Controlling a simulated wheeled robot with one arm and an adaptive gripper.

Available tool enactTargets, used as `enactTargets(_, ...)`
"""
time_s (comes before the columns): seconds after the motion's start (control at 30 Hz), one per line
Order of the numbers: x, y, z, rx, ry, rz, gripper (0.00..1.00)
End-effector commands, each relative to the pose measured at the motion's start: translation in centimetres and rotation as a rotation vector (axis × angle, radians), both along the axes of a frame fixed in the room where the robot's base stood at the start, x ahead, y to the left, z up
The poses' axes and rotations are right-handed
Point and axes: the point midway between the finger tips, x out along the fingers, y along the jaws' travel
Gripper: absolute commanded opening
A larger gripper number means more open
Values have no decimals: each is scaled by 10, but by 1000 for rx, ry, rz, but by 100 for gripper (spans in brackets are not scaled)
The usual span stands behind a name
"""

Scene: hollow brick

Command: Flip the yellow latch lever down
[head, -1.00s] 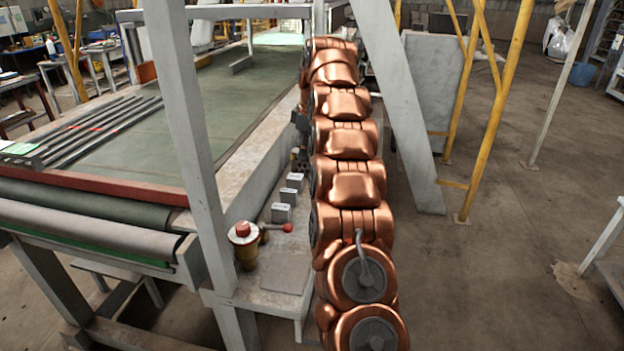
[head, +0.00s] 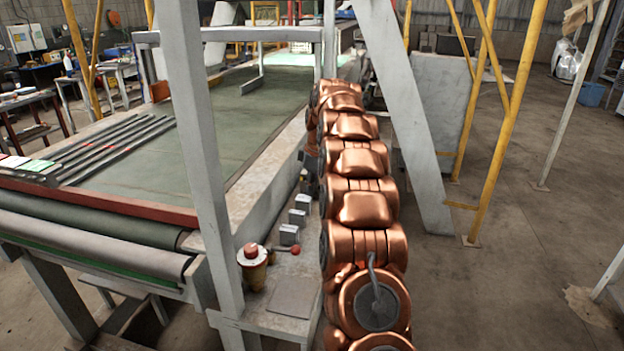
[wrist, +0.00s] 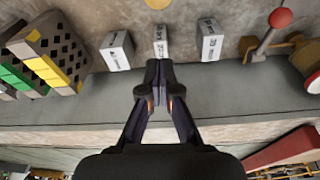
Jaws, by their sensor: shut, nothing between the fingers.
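A yellow-brown fitting with a red button on top (head: 252,262) stands on the grey ledge in the head view. A lever with a red ball knob (head: 295,249) is beside it on the right. In the wrist view the fitting (wrist: 306,62) is at the upper right, with the red knob (wrist: 281,18) on a thin rod. I cannot tell which part is the yellow latch. My gripper (wrist: 158,66) is shut and empty, left of and apart from the lever. In the head view my copper arm hides it.
Several small grey labelled boxes (wrist: 162,42) stand in a row just beyond my fingertips. Yellow, green and dark perforated blocks (wrist: 52,50) are at the left. In the head view a grey post (head: 205,150) stands left of the fitting, by the green conveyor (head: 225,120).

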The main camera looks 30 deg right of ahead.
Motion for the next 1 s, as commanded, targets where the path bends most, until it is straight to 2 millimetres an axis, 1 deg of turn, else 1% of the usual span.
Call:
enactTargets(0.27, 4, 3, -31, 1, 3, 0, 0)
enactTargets(0.4, 6, 5, -52, 3, 5, 0, 0)
enactTargets(0.7, -18, -13, -46, 0, 0, -2, 0)
enactTargets(1.0, -24, -18, -46, 0, -1, 0, 0)
